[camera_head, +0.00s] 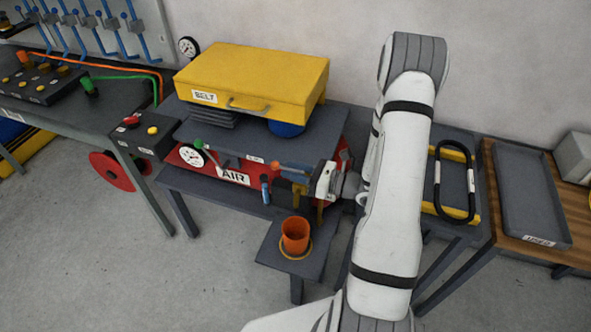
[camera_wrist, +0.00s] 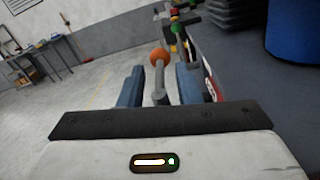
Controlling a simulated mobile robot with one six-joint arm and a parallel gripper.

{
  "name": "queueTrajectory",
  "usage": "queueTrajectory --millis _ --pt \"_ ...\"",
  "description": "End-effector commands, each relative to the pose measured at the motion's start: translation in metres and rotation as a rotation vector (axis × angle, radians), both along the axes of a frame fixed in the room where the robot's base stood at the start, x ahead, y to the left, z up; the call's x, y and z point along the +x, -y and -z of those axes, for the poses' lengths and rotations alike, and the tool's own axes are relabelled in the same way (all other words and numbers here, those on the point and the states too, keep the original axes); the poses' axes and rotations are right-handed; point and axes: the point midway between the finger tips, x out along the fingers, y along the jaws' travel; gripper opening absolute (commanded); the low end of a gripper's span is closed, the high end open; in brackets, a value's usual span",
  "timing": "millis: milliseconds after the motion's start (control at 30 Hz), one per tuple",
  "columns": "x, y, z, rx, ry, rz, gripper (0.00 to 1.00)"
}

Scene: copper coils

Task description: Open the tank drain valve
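The red air tank (camera_head: 208,171), labelled AIR, lies on the bench shelf with a white gauge (camera_head: 192,156) at its left end. My gripper (camera_head: 285,172) is at the tank's right front, partly hiding the fittings there. In the wrist view a grey lever with an orange ball knob (camera_wrist: 160,57) stands between the two blue-grey fingers of my gripper (camera_wrist: 160,88). Gaps show on both sides of the lever, so the fingers are open around it and look apart from it. Whether this lever is the drain valve's handle, I cannot tell for sure.
An orange cup (camera_head: 295,236) stands on a low stand (camera_head: 272,252) in front of the tank. A yellow BELT case (camera_head: 255,75) sits above on the bench. A grey tray (camera_head: 525,195) and a black-handled yellow item (camera_head: 432,210) are right. Open floor lies at front left.

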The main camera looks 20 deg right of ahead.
Motion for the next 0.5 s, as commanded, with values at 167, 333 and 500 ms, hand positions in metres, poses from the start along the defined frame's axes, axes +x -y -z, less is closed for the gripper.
queueTrajectory --millis 167,333,500 --pt "-0.0001 0.0003 -0.0001 0.000 0.000 0.000 0.17" --pt "-0.0002 0.0005 -0.0002 0.000 0.000 0.000 0.03" --pt "-0.0004 0.0006 -0.0002 0.000 0.000 0.000 0.00"
